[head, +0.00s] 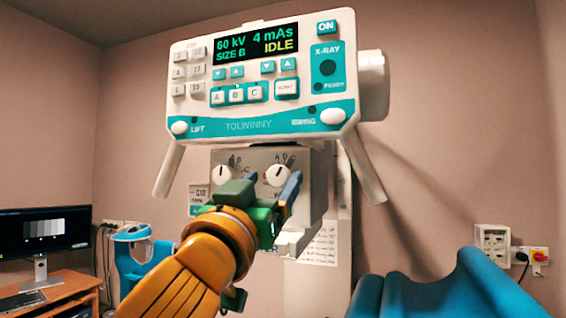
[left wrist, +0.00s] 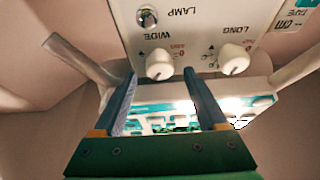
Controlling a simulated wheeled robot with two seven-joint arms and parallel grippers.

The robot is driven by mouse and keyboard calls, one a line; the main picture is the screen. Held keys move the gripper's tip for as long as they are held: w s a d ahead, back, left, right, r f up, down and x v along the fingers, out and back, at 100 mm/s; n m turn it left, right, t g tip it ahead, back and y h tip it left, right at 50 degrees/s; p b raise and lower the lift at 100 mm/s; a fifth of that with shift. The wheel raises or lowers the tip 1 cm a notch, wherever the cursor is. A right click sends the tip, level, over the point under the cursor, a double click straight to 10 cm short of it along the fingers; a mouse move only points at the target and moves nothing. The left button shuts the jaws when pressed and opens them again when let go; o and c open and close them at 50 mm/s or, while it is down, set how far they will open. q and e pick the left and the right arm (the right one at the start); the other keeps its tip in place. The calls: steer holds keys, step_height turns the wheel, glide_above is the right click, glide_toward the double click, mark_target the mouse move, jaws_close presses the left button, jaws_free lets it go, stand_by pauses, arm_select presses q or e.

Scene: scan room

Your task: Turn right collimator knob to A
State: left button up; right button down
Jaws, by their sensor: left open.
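The collimator box (head: 315,182) hangs under the control panel and carries two white knobs. The right knob (head: 277,176) has letters above it and a small dark mark on its face toward the upper right. The left knob (head: 218,175) is beside it. My left gripper (head: 274,186) is open at the right knob, its blue finger just right of it. In the left wrist view the picture is upside down; the right knob (left wrist: 159,64) is marked WIDE and lies between the open fingertips of my gripper (left wrist: 160,78). I cannot tell whether they touch it. My right gripper is out of view.
The control panel (head: 262,75) is above, with slanting white handles (head: 168,170) at both sides. A desk with a monitor (head: 42,235) stands at left. Blue curved shapes (head: 450,285) fill the lower right. A wall socket (head: 492,240) is at right.

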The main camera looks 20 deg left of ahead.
arm_select(q)
steer(key=shift+w+f, duration=0.2)
steer(key=shift+w, duration=0.65)
steer(key=shift+s+r, duration=0.1)
steer(key=shift+s, duration=0.1)
steer(key=c, duration=0.6)
jaws_close()
steer(key=shift+b, duration=0.3)
